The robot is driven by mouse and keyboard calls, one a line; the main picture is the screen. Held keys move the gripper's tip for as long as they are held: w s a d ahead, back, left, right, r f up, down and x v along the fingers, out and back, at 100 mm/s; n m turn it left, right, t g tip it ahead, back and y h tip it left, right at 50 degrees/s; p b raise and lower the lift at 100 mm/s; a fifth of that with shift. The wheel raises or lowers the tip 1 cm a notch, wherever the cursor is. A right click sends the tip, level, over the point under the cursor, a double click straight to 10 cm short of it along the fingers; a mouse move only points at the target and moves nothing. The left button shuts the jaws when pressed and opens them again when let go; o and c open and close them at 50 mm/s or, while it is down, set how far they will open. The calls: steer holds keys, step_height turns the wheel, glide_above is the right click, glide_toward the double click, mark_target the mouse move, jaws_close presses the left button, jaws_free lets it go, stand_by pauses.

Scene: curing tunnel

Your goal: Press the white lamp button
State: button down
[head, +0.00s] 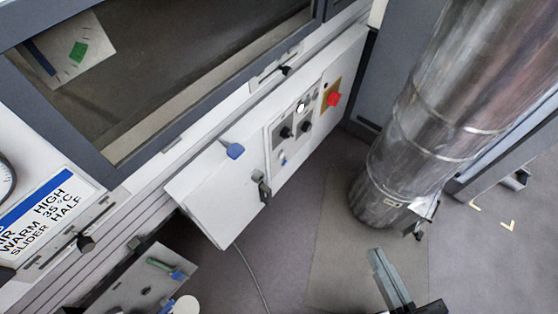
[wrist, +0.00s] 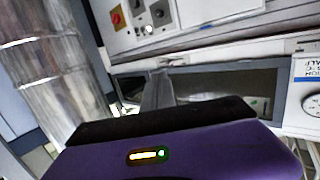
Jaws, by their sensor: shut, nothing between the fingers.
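The white lamp button (head: 300,107) is a small round white dome on the control panel (head: 275,158), above two black knobs (head: 305,126). It also shows in the wrist view (wrist: 149,30), near the top. My gripper (head: 376,254) is at the bottom of the head view, over the floor, in front of the panel and apart from it. In the wrist view its grey fingers (wrist: 158,88) are together and empty, below the button in the picture. The fingertips touch nothing that I can see.
A red knob on a yellow plate (head: 333,99) is right of the button. A large metal duct (head: 425,120) stands at the right. Floor before the panel looks clear.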

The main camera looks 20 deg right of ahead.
mark_target(281, 155)
steer(key=w+d+f+m+t+h+b, duration=0.1)
steer(key=w+f+m+b, duration=0.3)
steer(key=w+f, duration=1)
steer(key=w+d+f+m+h+b, duration=0.1)
steer(key=w+f+m+b, duration=0.2)
steer(key=w+f+m, duration=1)
steer(key=w+f+n+g, duration=0.2)
steer(key=w+f+n, duration=0.1)
steer(key=w, duration=0.3)
steer(key=shift+w+d+f+n, duration=0.3)
steer(key=shift+d+f, duration=0.05)
steer(key=shift+f, duration=0.3)
steer(key=w+a, duration=0.5)
steer(key=w, duration=0.2)
steer(key=shift+a, duration=0.15)
steer(key=shift+w+a, duration=0.2)
steer(key=shift+w, duration=0.15)
